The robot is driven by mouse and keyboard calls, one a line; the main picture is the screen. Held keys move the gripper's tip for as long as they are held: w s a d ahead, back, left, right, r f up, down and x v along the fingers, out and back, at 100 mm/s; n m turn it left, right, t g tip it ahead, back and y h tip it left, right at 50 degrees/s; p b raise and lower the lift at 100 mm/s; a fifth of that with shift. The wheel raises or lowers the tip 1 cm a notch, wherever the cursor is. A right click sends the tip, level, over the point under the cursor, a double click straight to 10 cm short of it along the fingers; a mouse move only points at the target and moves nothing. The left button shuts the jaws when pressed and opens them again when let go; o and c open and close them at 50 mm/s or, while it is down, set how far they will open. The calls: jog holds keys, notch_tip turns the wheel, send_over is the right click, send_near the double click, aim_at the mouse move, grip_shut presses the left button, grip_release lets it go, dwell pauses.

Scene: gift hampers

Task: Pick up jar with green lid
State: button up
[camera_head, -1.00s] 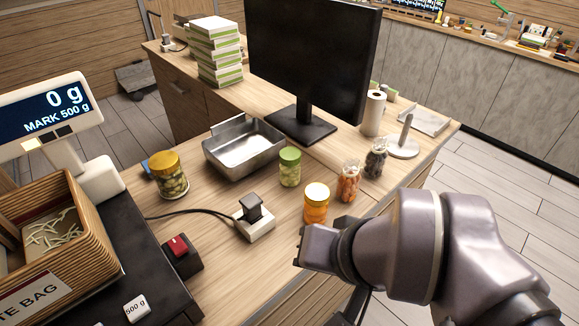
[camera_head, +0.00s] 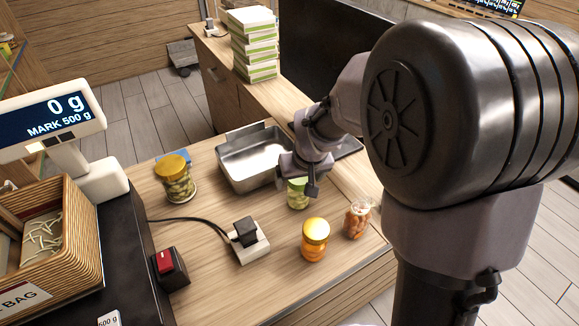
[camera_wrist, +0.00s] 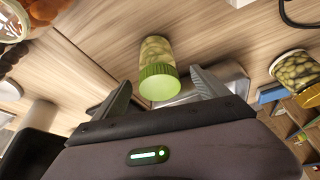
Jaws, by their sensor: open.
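The jar with the green lid (camera_head: 298,193) stands on the wooden counter, just right of the metal tray, partly hidden by my gripper in the head view. In the wrist view the jar (camera_wrist: 157,68) shows whole, with pale green contents and its green lid toward me. My gripper (camera_head: 304,186) is at the jar in the head view. In the wrist view my gripper (camera_wrist: 160,85) is open, with one finger on each side of the lid and gaps between. I cannot tell whether a finger touches the jar.
A metal tray (camera_head: 224,165) sits close behind the jar. An orange-lidded jar (camera_head: 314,240) and a jar of orange contents (camera_head: 356,219) stand to the front right. A yellow-lidded jar (camera_head: 175,178) and a socket block (camera_head: 248,242) are at left.

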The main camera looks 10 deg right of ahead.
jog(key=b+x, duration=0.2)
jog(key=x, duration=0.3)
jog(key=shift+s+d+f, duration=0.1)
jog(key=shift+s+f, duration=0.05)
jog(key=shift+f, duration=0.05)
jog(key=shift+w+f, duration=0.25)
jog(key=shift+r, duration=0.15)
jog(key=shift+c, duration=0.2)
grip_shut()
